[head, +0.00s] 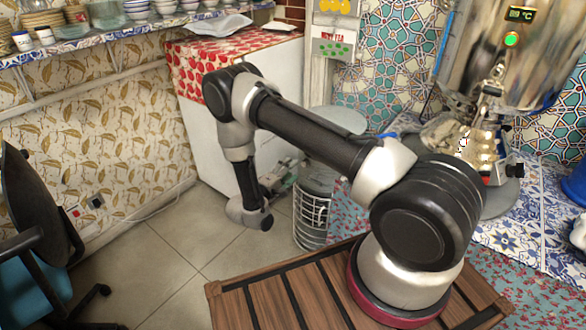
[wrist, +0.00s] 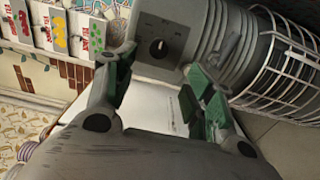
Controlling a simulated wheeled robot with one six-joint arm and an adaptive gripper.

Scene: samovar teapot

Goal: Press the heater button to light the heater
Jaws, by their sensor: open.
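The heater (head: 313,208) is a grey cylinder with a white wire cage, standing on the floor beyond my arm in the head view. In the wrist view the heater (wrist: 232,45) lies across the upper right, with its cage (wrist: 290,75) at the right edge. A square dark-grey panel on it carries a round black button or knob (wrist: 158,48) with a small white mark. My gripper (wrist: 160,68) is open and empty, with its green-padded fingers to either side below the panel. The gap to the button is hard to judge. In the head view my gripper (head: 284,184) is small and partly hidden beside the heater.
A white cabinet (head: 215,130) with a strawberry-patterned cloth stands behind the arm. A shiny samovar (head: 490,60) with a green light stands on the tiled counter at right. A black chair (head: 35,200) is at left. The tiled floor (head: 210,245) between is clear.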

